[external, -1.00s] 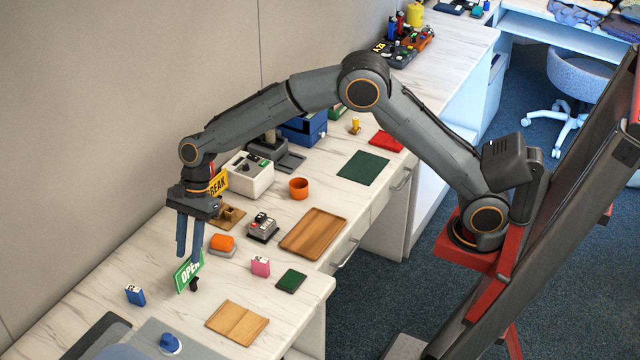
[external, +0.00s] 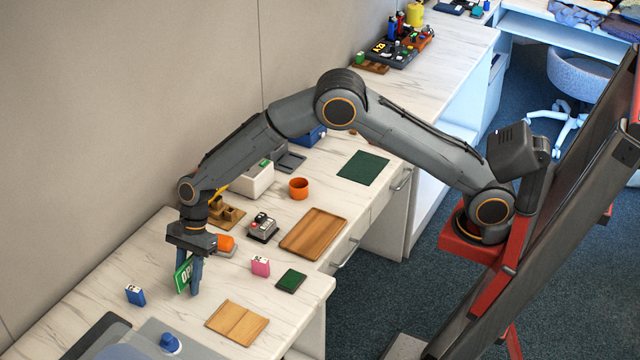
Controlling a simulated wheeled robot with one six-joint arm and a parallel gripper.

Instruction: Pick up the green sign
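The green sign (external: 183,275) with white "OPEN" lettering stands on the white marbled counter, near its wall-side middle. My gripper (external: 193,287) points straight down at the sign. One finger passes in front of the sign's right part and hides some of the lettering. The other finger is mostly hidden behind the sign, so I cannot tell whether the fingers press on it. The sign looks upright and at counter level.
A blue box (external: 135,295) stands left of the sign and a pink box (external: 260,266) right of it. An orange object (external: 226,243) sits close behind my gripper. A wooden board (external: 237,323) and a dark green pad (external: 291,280) lie toward the front edge.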

